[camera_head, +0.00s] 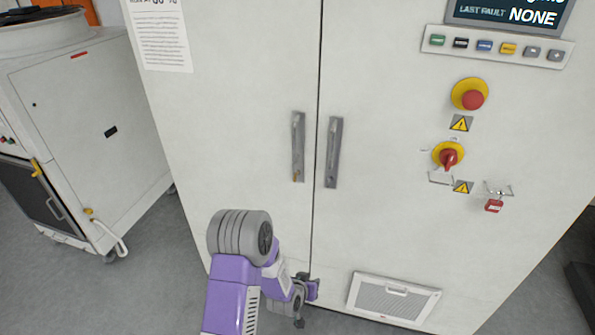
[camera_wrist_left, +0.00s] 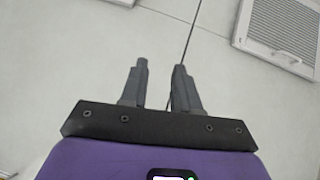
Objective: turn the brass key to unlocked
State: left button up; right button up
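A small brass-coloured piece (camera_head: 296,177), which looks like the key, is at the lower end of the left door handle (camera_head: 298,145) on the white cabinet. It is too small to tell which way it is turned. My left gripper (camera_head: 312,288) is low in front of the cabinet, well below the handles and near the door seam. In the left wrist view its two fingers (camera_wrist_left: 161,68) are apart with nothing between them, and the key does not show there. My right gripper is not in view.
A second handle (camera_head: 333,152) is right of the seam. Further right are a red emergency button (camera_head: 472,99), a red rotary switch (camera_head: 448,158) and a red padlock (camera_head: 494,206). A vent (camera_head: 394,298) sits low on the right door. Another machine (camera_head: 95,130) stands left.

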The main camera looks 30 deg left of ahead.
pick_arm(q)
jog(key=w+a+r+t+y+p, duration=0.1)
jog(key=w+a+r+t, duration=0.25)
jog(key=r, duration=0.35)
jog(key=w+a+r+t+y, duration=0.2)
jog(key=w+a+r, duration=0.25)
jog(key=r, duration=0.25)
jog(key=t, duration=0.3)
send_near(295, 178)
jog(key=w, duration=0.4)
jog(key=shift+m+g+y, duration=0.25)
jog(key=shift+m+y, duration=0.05)
jog(key=shift+y, duration=0.3)
jog(key=x, duration=0.6)
jog(key=shift+s+a+f+p, duration=0.15)
jog(key=shift+a+f+p, duration=0.1)
jog(key=shift+p, duration=0.15)
jog(key=shift+x, duration=0.8)
grip_shut()
